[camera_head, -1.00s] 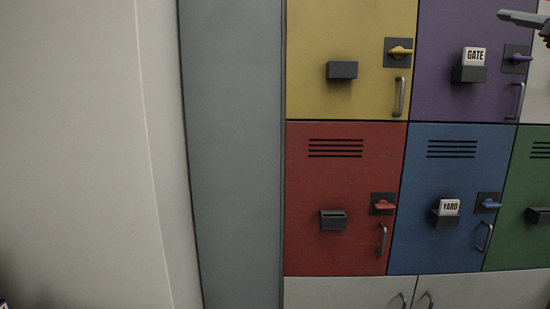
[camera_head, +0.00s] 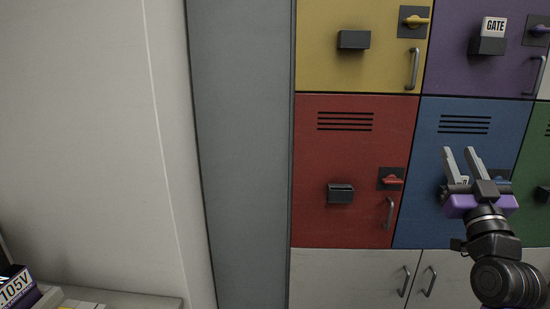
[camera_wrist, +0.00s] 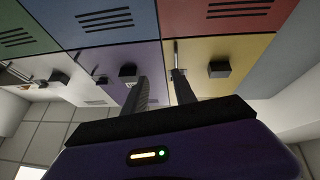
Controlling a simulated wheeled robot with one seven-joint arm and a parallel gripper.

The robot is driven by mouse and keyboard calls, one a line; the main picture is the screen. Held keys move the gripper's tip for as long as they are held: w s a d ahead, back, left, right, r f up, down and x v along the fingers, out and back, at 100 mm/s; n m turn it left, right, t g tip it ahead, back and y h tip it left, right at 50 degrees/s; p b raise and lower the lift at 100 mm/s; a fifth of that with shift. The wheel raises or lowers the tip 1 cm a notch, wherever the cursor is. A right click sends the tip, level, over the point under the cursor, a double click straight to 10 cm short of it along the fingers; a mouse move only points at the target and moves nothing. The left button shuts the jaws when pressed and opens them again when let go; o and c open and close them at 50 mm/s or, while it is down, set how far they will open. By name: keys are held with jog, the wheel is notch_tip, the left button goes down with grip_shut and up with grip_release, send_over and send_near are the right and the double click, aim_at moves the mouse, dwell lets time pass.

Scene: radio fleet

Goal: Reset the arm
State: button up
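My gripper (camera_head: 462,160) shows at the right in the head view, in front of the blue locker door (camera_head: 468,115). Its two grey fingers point up and stand apart, with nothing between them. It hides most of the blue door's card holder and part of its latch. In the wrist view the fingers (camera_wrist: 158,90) also stand apart and empty, with the purple and yellow locker doors beyond them.
The red door (camera_head: 345,150) has an empty-looking card holder (camera_head: 340,193), a red latch and a grey handle. Above are a yellow door (camera_head: 340,75) and a purple door with a GATE card (camera_head: 494,27). A box marked 105V (camera_head: 16,287) lies on a ledge at lower left.

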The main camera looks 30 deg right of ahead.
jog(key=s+a+f+y, duration=0.3)
jog(key=s+a+f, duration=0.1)
jog(key=a+f, duration=0.7)
jog(key=s+a+f+y, duration=0.2)
jog(key=s+a+f, duration=0.2)
jog(key=a+f, duration=0.7)
jog(key=s+a+f+n+g+y, duration=0.2)
jog(key=s+a+f+n+y, duration=0.1)
jog(key=s+a, duration=0.5)
jog(key=s+a+f+n+g+y, duration=0.2)
jog(key=s+a+f+y, duration=0.4)
jog(key=s+a, duration=0.3)
jog(key=shift+s+a+f+n, duration=0.25)
jog(key=shift+s+f+n, duration=0.55)
jog(key=shift+s+f, duration=0.1)
jog(key=shift+d, duration=0.1)
